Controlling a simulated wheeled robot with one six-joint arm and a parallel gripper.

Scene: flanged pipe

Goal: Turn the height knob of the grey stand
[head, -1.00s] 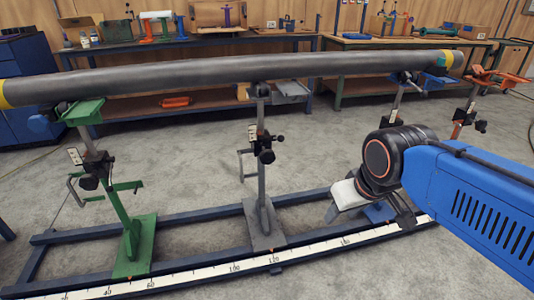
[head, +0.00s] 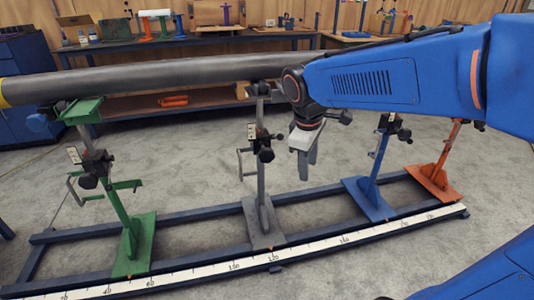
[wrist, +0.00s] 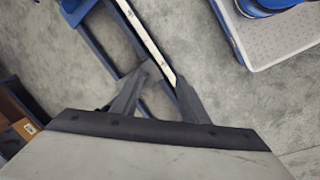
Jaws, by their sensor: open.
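The grey stand (head: 262,185) stands upright on the floor rail in the middle of the head view, under the long dark pipe (head: 150,82). A black knob (head: 266,155) sits on its post, with a smaller black knob (head: 279,137) on the right and a crank handle (head: 242,163) on the left. Which of these sets the height is not clear. My gripper (head: 307,172) points down, to the right of the grey stand and apart from it. Its fingers are open and empty, and show in the wrist view (wrist: 164,78). The knobs cannot be made out in the wrist view.
The green stand (head: 137,230) is on the left; the blue stand (head: 368,190) and orange stand (head: 437,180) are on the right. A rail with a white ruler strip (head: 205,272) runs in front. Workbenches (head: 200,48) line the back wall.

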